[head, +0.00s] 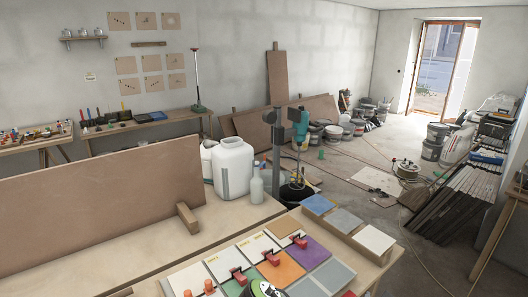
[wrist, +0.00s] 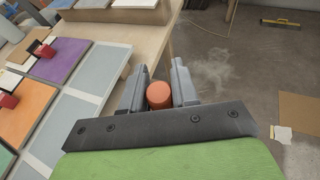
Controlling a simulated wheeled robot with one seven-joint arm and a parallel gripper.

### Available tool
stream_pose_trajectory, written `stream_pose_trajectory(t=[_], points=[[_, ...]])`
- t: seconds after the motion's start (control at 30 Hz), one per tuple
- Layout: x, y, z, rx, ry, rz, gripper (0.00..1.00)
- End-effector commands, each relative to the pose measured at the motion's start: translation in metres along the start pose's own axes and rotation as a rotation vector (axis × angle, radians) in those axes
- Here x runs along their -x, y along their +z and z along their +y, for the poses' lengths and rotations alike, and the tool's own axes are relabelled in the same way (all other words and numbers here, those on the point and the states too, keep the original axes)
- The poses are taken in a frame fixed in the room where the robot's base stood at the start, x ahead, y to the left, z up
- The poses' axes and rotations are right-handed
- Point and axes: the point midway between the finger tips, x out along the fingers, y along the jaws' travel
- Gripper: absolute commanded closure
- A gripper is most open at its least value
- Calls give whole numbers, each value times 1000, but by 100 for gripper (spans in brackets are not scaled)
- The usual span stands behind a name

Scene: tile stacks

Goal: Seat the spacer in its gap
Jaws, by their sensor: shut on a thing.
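In the wrist view my gripper (wrist: 159,93) is shut on an orange-red spacer (wrist: 159,96), whose round top shows between the two grey fingers. Its lower end is hidden. It appears over the light grey tiles' right side, near the table edge; its height cannot be told. The tiles lie in rows with narrow gaps: purple (wrist: 67,62), orange (wrist: 28,105) and grey (wrist: 96,70). Other red spacers (wrist: 45,51) stand at gaps between tiles, also in the head view (head: 268,257). In the head view my gripper's fingers cannot be made out.
A raised row of blue, grey and white tiles (head: 346,221) stands behind the tile field. A wooden block (head: 187,218) and a brown upright board (head: 100,207) are at left. White jugs (head: 233,166) and a bottle (head: 257,186) stand behind. Bare table lies at left.

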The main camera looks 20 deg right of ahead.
Motion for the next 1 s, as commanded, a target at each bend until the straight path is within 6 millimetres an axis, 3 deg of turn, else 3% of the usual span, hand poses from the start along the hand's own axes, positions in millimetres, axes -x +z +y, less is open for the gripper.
stream_pose_trajectory(t=[0.1, 0.67, 0.87, 1.0], points=[[4, -6, 24, 40, 62, -2, 99], [33, -29, 115, 106, 302, -3, 99], [56, -40, 160, 153, 425, -5, 100], [82, -52, 197, 208, 537, -5, 100]])
